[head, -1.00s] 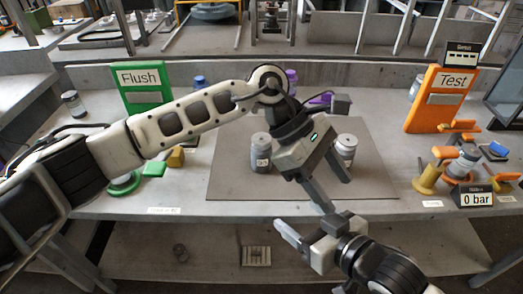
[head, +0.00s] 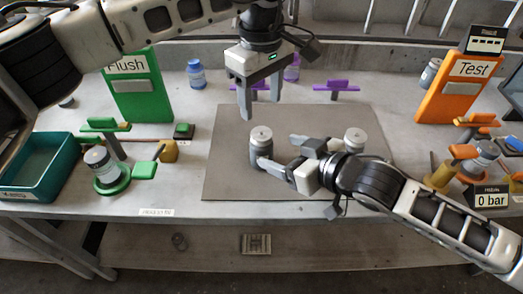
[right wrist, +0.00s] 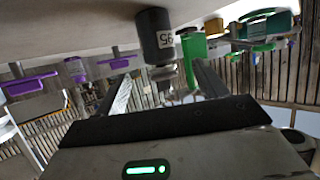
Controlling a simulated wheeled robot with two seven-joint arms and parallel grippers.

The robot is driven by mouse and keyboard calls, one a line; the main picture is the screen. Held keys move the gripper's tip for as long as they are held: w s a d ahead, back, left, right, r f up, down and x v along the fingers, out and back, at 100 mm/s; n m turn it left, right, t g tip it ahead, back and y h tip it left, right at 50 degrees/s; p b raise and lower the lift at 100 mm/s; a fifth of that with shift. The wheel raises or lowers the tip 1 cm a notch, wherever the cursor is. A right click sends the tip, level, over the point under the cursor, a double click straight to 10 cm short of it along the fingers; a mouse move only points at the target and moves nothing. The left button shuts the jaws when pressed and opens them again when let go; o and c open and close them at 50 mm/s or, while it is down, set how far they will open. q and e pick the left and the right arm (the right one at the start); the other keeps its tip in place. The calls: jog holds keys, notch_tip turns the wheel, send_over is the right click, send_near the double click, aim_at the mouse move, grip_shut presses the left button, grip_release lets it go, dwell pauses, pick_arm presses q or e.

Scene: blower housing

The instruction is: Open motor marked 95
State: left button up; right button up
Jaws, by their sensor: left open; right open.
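A grey motor with a pale cap (head: 261,148) stands upright on the mat (head: 230,185). The right wrist view shows the label 95 on the motor (right wrist: 155,38) ahead of that gripper, upside down in the picture. A second similar motor (head: 354,140) stands farther right, partly hidden behind my right gripper and arm. My right gripper (head: 282,153) is open, its fingers pointing left at the first motor; whether they touch it, I cannot tell. My left gripper (head: 260,103) is open and empty, pointing down above and behind that motor.
A green Flush board (head: 140,90) and teal tray (head: 35,165) are at left, with a motor on a green fixture (head: 105,170). An orange Test board (head: 450,95) and a 0 bar display (head: 490,197) are at right. Purple-handled parts (head: 337,87) stand behind the mat.

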aim_at(257, 143)
jog(key=x, duration=0.9)
